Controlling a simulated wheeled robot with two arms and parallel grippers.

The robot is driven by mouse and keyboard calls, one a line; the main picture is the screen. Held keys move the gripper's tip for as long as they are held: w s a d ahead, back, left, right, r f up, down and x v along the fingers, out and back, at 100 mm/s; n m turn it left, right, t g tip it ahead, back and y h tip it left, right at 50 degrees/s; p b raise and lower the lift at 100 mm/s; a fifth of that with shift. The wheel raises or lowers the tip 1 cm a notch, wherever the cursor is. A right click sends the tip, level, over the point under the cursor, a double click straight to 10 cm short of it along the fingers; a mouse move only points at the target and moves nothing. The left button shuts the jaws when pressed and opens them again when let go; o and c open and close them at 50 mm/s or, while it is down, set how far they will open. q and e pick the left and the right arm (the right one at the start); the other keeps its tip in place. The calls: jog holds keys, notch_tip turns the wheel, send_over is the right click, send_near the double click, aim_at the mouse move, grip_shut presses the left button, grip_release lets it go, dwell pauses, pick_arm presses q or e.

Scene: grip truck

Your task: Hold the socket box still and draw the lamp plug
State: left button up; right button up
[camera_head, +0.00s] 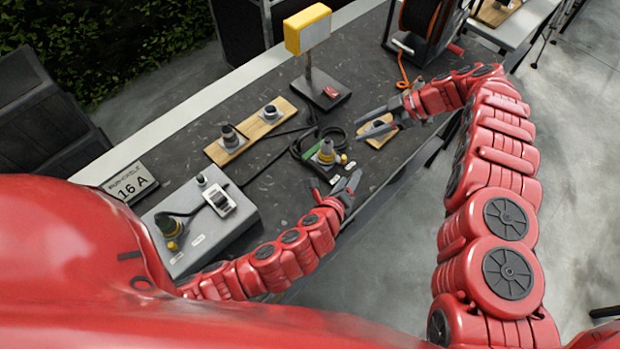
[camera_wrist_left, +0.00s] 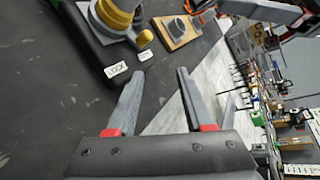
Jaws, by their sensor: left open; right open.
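A small dark socket box (camera_head: 312,155) sits mid-table with a grey and yellow plug (camera_head: 326,152) standing on it. Both show at the top left of the left wrist view, the box (camera_wrist_left: 88,40) with pale labels and the plug (camera_wrist_left: 118,14). I cannot tell how deep the plug sits. The yellow-headed lamp (camera_head: 307,30) stands behind on a dark base. My left gripper (camera_head: 348,183) is open and empty, just in front of the box; its fingers (camera_wrist_left: 159,75) are apart from it. My right gripper (camera_head: 369,124) is open to the right of the box, over a wooden board.
A grey box (camera_head: 235,222) with another plug and a white meter stands at left, near a 16 A sign (camera_head: 131,182). A cable reel (camera_head: 425,30) stands at the back right. Black cables loop around the socket box.

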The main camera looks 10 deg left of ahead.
aim_at(300, 145)
pick_arm(q)
jog(key=a+m+y, duration=0.1)
jog(key=s+a+r+y, duration=0.1)
jog(key=a+y, duration=0.1)
jog(key=s+a+m+y, duration=0.1)
jog(key=shift+a+r+m+y, duration=0.2)
jog(key=shift+a+m+y, duration=0.1)
jog(key=shift+a+y, duration=0.1)
jog(key=s+a+r+m+y, duration=0.1)
jog(key=s+a+r+y, duration=0.2)
jog(key=a+y, duration=0.1)
jog(key=shift+g, duration=0.4)
jog(key=x, duration=1.7)
jog(key=shift+w+a, duration=0.15)
jog(key=shift+w, duration=0.1)
jog(key=shift+c, duration=0.3)
grip_shut()
